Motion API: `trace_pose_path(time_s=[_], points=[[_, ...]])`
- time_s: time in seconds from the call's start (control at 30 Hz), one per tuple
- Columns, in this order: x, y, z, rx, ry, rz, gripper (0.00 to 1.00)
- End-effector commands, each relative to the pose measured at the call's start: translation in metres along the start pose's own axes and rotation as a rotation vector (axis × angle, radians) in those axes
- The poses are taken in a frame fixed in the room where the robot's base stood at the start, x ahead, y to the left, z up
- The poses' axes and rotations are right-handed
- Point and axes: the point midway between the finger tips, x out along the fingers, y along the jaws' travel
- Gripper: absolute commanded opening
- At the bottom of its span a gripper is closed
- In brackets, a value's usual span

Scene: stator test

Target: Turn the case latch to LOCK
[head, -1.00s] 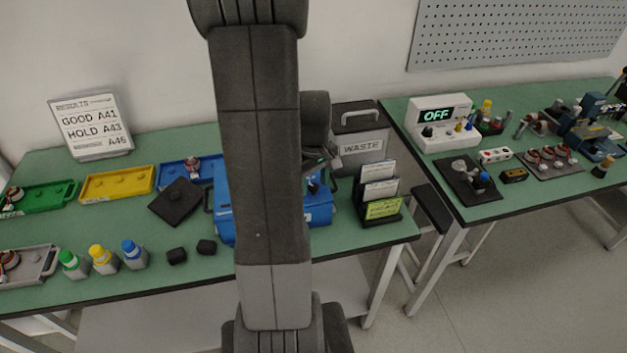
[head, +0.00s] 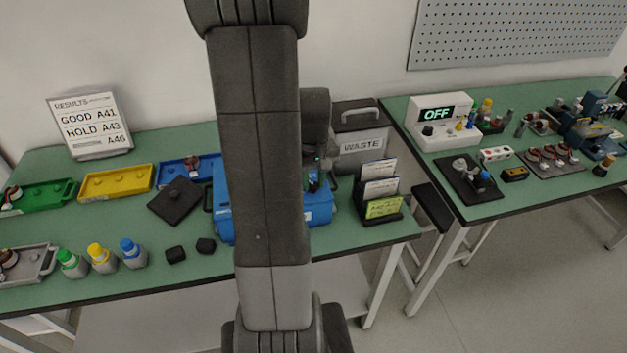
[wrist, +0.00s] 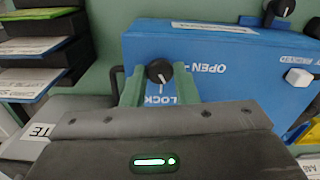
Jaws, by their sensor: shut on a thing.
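The blue case (head: 319,206) stands on the green bench, mostly hidden behind my arm in the head view. In the wrist view the case (wrist: 215,52) shows a black latch knob (wrist: 159,70) on its face. The word LOCK is below the knob and OPEN is to its right, both upside down. The knob's white pointer mark points down toward LOCK. My gripper (wrist: 160,80) has its green fingers on either side of the knob and is shut on it. In the head view my gripper (head: 314,182) is at the case, partly hidden by my arm.
A card rack (head: 381,200) and a grey waste bin (head: 360,150) stand to the right of the case. A dark square plate (head: 179,200) and two small black blocks lie to its left. In the wrist view, a white knob (wrist: 298,77) sits on the case's right.

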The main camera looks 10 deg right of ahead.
Motion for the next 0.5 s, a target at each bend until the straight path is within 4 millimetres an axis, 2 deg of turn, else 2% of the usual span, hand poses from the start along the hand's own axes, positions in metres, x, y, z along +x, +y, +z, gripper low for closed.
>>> trace_pose_path(time_s=[0.5], points=[[0.0000,0.0002,-0.0004,0.399,0.002,0.000,0.04]])
